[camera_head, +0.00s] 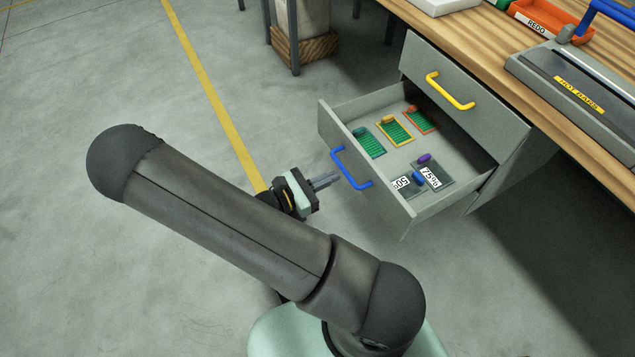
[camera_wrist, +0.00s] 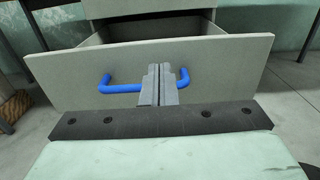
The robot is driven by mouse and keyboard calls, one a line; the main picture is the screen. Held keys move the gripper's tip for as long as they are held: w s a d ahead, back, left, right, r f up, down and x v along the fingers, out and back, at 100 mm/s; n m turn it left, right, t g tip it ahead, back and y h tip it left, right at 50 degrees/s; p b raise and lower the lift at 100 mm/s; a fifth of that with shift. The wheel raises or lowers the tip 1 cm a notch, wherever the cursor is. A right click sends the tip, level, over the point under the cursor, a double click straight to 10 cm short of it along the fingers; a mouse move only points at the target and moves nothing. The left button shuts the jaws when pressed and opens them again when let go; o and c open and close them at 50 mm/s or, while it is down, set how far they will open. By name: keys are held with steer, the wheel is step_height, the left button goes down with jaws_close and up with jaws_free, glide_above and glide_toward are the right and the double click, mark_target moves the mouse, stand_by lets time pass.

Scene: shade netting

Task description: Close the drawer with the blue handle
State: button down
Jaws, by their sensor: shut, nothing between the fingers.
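The drawer (camera_head: 445,197) with the blue handle (camera_head: 345,170) is pulled out from the grey cabinet under the bench. Inside it lie several small cards with colored clips. My gripper (camera_head: 325,181) is shut and empty, just in front of the drawer's front panel, pointing at the blue handle. In the wrist view the shut fingers (camera_wrist: 160,84) overlap the middle of the blue handle (camera_wrist: 122,88) against the drawer front (camera_wrist: 225,62). I cannot tell whether they touch it.
A shut drawer with a yellow handle (camera_head: 450,92) sits above the open one. The floor to the left, with a yellow line (camera_head: 205,80), is clear.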

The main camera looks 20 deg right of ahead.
mark_target(366, 161)
steer(key=d, duration=0.8)
steer(key=shift+w, duration=0.2)
steer(key=shift+d, duration=0.1)
